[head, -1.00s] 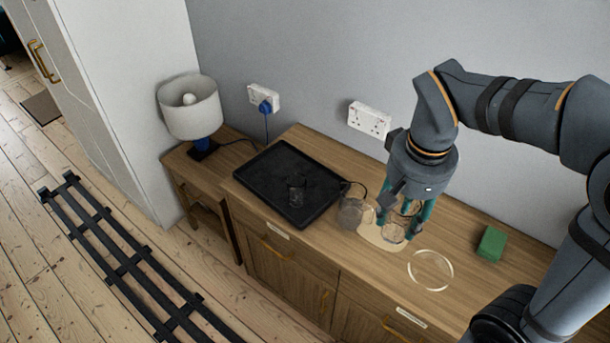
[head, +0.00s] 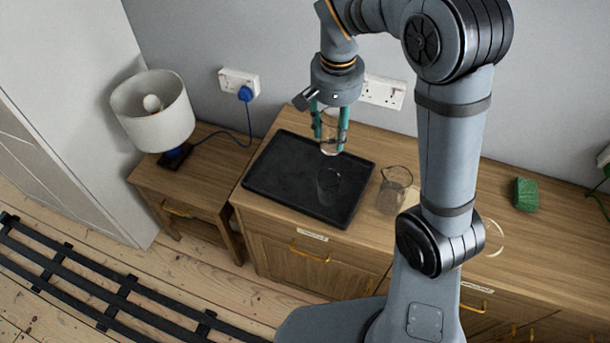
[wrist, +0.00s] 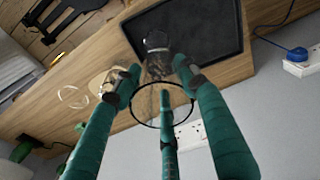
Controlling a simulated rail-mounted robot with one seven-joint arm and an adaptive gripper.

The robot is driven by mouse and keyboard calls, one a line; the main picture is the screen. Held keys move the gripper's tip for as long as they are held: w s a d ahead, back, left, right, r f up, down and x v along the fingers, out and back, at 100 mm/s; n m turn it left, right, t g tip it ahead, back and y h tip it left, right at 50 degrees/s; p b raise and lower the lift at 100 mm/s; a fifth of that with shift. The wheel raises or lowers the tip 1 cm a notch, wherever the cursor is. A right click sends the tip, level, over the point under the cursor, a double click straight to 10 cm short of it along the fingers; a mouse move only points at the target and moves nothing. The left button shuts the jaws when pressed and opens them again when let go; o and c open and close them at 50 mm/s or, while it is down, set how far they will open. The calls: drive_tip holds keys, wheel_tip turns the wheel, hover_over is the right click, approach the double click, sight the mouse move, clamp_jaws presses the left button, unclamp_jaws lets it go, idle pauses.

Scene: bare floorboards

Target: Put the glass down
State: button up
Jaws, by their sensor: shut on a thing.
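My gripper (head: 329,122), with green fingers, is shut on a clear glass (head: 329,132). It holds the glass upright or nearly so over the back right part of the black tray (head: 268,182). How far the glass is from the tray is hard to tell. In the wrist view the round dark rim of the held glass (wrist: 134,112) shows between the fingers. A second clear glass (head: 327,187) stands on the tray, in front of the held one; it also shows in the wrist view (wrist: 157,42).
A clear jug (head: 394,186) stands on the wooden cabinet just right of the tray. A green sponge (head: 525,194) lies further right. A pale mat (wrist: 102,82) and a white ring (wrist: 72,96) lie on the cabinet. A lamp (head: 152,112) stands left. The tray's left part is clear.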

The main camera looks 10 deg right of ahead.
drive_tip(key=w+a+f+m+b, duration=0.2)
drive_tip(key=w+f+m, duration=0.2)
drive_tip(key=w+f, duration=0.6)
drive_tip(key=p, duration=0.4)
approach(286, 172)
drive_tip(key=s+a, duration=0.2)
wheel_tip(286, 172, down, 2)
drive_tip(key=shift+w+f+p, duration=0.1)
drive_tip(key=shift+f+p, duration=0.05)
drive_tip(key=shift+p, duration=0.75)
drive_tip(key=shift+f, duration=0.5)
drive_tip(key=shift+f, duration=0.2)
drive_tip(key=o, duration=1.4)
drive_tip(key=shift+c, duration=0.2)
drive_tip(key=shift+o, duration=0.3)
drive_tip(key=shift+r, duration=0.15)
